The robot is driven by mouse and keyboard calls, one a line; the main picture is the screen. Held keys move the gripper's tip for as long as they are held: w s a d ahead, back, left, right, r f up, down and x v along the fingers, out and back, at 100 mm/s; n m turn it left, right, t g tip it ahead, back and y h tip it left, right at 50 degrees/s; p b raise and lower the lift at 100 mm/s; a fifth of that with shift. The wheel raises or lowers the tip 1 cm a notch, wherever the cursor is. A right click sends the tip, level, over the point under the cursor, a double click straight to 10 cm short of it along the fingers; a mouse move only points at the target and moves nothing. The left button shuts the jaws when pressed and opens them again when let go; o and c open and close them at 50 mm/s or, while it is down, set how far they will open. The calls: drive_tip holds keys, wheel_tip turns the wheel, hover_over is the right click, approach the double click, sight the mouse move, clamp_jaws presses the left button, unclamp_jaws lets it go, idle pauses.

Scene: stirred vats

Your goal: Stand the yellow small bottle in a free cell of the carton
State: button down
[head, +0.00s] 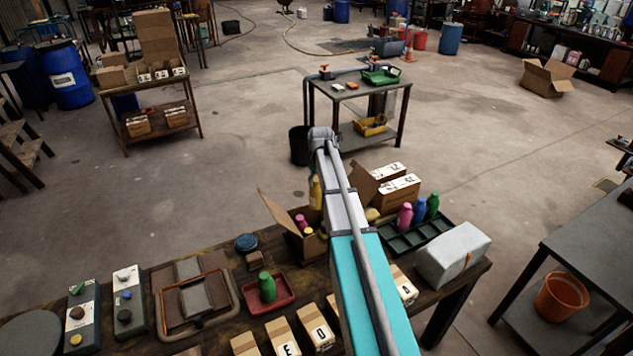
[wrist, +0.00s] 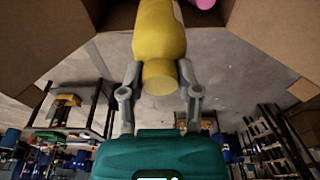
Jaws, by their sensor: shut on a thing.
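The yellow small bottle (wrist: 158,45) is between the two fingers of my gripper (wrist: 160,78), which is shut on it. In the head view the yellow small bottle (head: 316,193) looks roughly upright at the open carton (head: 303,246), partly behind my arm. I cannot tell how far its lower end reaches into the carton. The carton's brown flaps (wrist: 55,45) stand on both sides in the wrist view. A pink bottle (head: 301,221) is in the carton and also shows at the top of the wrist view (wrist: 203,3). My arm hides part of the carton, and its cells cannot be made out.
Right of my arm, a dark green crate (head: 443,228) holds or adjoins pink, blue and green bottles. A white block-like container (head: 452,255) stands at the bench's right end. A green bottle (head: 267,287) stands in a red tray (head: 284,296). Lettered boxes (head: 283,336) line the front.

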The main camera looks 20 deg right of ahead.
sight(317, 190)
drive_tip(key=shift+f, duration=0.25)
drive_tip(key=shift+f+b, duration=1.1)
drive_tip(key=shift+b, duration=0.2)
drive_tip(key=shift+f+b, duration=1.8)
drive_tip(key=shift+f, duration=0.1)
idle(0.6)
